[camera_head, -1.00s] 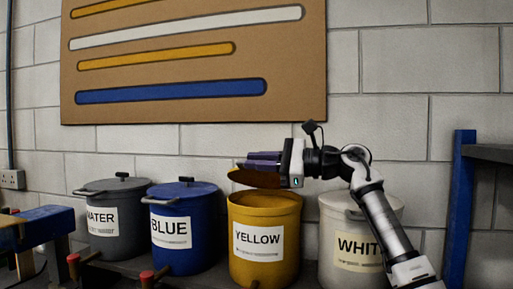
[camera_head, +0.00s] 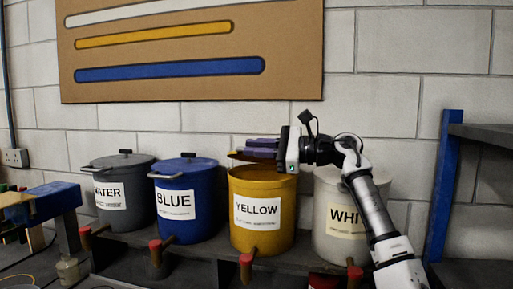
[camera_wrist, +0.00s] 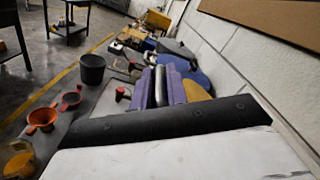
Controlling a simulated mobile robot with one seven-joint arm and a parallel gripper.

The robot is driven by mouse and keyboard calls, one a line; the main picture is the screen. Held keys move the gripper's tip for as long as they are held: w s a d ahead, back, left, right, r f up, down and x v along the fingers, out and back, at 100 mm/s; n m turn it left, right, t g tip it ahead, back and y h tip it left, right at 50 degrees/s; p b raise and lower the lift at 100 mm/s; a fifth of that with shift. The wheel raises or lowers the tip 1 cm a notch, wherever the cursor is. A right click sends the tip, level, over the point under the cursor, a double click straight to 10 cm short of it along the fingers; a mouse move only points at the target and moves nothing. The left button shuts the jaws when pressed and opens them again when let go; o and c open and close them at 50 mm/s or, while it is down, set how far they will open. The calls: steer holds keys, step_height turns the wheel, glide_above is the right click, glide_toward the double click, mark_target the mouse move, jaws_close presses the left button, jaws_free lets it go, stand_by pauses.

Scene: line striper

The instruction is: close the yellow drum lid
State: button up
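The yellow drum (camera_head: 262,184) stands upright in the row, with its label facing me. Its lid (camera_head: 238,156) shows as a thin dark-and-yellow edge above the rim, partly hidden by my fingers, and is not seated flat. My gripper (camera_head: 262,147) is over the drum mouth, with its purple fingers pointing left, just above the lid. In the wrist view my purple fingers (camera_wrist: 162,88) have a dark bar between them; I cannot tell whether it is a held handle. A yellow surface (camera_wrist: 196,91), likely the lid, shows beside them on the wall side.
The blue drum (camera_head: 186,220) and grey water drum (camera_head: 126,217), both lidded, stand to the left. The white drum (camera_head: 333,222) stands right, partly behind my arm. Red-tipped taps (camera_head: 246,262) stick out in front. A blue-posted shelf (camera_head: 442,185) is at right; the wall is close behind.

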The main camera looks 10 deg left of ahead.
steer(key=o, duration=0.4)
steer(key=shift+w+f, duration=0.15)
steer(key=shift+c, duration=0.2)
steer(key=d+b, duration=0.2)
steer(key=d, duration=1.2)
steer(key=shift+c, duration=0.3)
